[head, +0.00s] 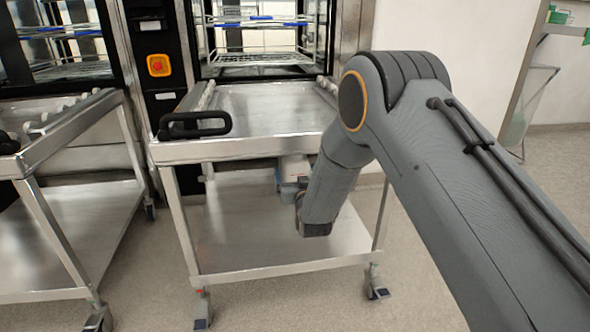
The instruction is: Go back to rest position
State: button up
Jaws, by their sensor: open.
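My arm comes in from the lower right, bends at a high elbow, and its forearm hangs down in front of the steel cart (240,149). My gripper (292,172) is a small pale shape at the wrist, in front of the cart and between its top and lower shelf. It is largely hidden by my wrist, and its fingertips cannot be made out. Nothing is seen held in it.
The cart's lower shelf (245,240) is bare. Behind stands an open washer chamber (258,40) with wire racks. A black handle (194,125) sits at the cart's front left. Another cart (70,130) stands left. Floor (420,290) is clear near the front right.

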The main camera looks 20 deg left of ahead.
jog(key=shift+h, duration=0.3)
jog(key=v, duration=0.4)
jog(key=p+v, duration=0.1)
jog(key=v, duration=0.1)
jog(key=shift+w+d+r, duration=0.1)
jog(key=shift+d+r, duration=0.1)
jog(key=shift+r, duration=0.05)
jog(key=s+d+r+g+h, duration=0.45)
jog(key=s+d+g, duration=0.25)
jog(key=s+d, duration=0.3)
jog(key=s+d+r+m+g+h, duration=0.15)
jog(key=s+d+g, duration=0.25)
jog(key=s+d, duration=0.9)
jog(key=s+d+r+g+h, duration=0.2)
jog(key=s+d+r+g, duration=0.15)
jog(key=s+d, duration=1)
jog(key=s+d+r+m+p, duration=0.1)
jog(key=d+r+m+p, duration=0.1)
jog(key=d+r+p, duration=0.3)
jog(key=s+d+r+m+h+p, duration=0.1)
jog(key=d+r+p, duration=0.4)
jog(key=r+p, duration=0.7)
jog(key=s+m+p, duration=0.1)
jog(key=m+p, duration=0.1)
jog(key=p, duration=0.4)
jog(key=shift+s+g, duration=0.25)
jog(key=shift+g, duration=0.1)
